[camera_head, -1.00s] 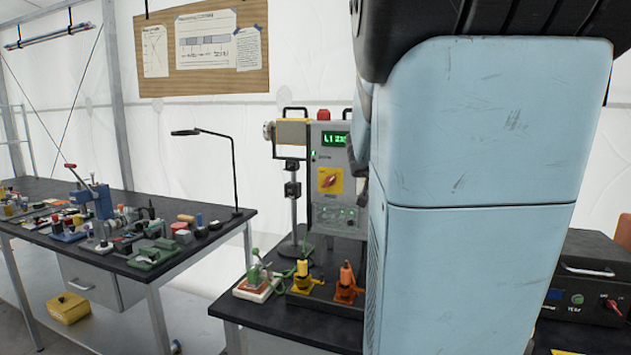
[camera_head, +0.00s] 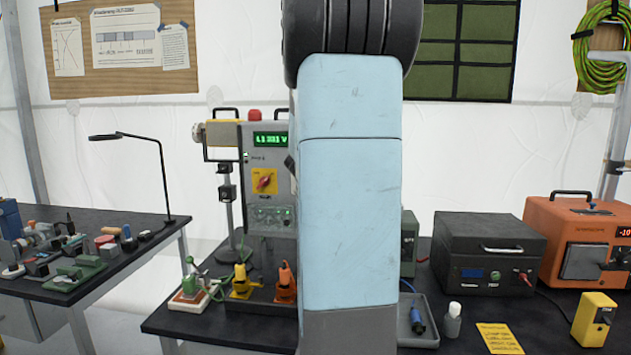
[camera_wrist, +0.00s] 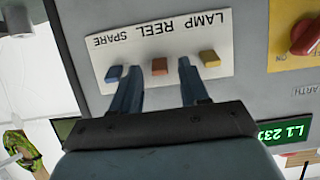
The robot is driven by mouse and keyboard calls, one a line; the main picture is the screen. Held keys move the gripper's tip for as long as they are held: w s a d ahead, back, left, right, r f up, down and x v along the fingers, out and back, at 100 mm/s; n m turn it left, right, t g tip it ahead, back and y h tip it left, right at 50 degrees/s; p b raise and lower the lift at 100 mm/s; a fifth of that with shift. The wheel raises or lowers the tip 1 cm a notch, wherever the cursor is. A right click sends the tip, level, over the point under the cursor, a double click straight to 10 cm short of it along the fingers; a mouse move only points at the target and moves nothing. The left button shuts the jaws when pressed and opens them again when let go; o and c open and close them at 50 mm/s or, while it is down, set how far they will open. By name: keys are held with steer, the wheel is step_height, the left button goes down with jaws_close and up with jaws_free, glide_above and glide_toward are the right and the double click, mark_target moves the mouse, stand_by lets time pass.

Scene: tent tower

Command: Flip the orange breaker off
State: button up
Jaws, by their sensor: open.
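The orange breaker (camera_wrist: 160,66) is the middle of three small toggles on a white strip (camera_wrist: 148,42) of the grey panel, upside down in the wrist view, beside the printed word REEL. My gripper (camera_wrist: 158,70) is open and empty, with one finger on each side of the orange breaker in the picture. I cannot tell whether either finger touches it, or which way the toggle is set. The blue breaker (camera_wrist: 115,73) is by the left finger and the yellow breaker (camera_wrist: 209,58) by the right. In the head view my arm hides the breakers and gripper.
The grey cabinet (camera_head: 258,218) carries a red rotary knob on yellow (camera_head: 264,181) and a green display (camera_head: 270,139). Small yellow and orange devices (camera_head: 241,282) stand in front. A black case (camera_head: 490,254) and an orange unit (camera_head: 578,245) stand right.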

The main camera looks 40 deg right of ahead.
steer(key=shift+w+d+f, duration=0.1)
steer(key=shift+w+d, duration=0.05)
steer(key=shift+d, duration=0.05)
steer(key=shift+c, duration=0.2)
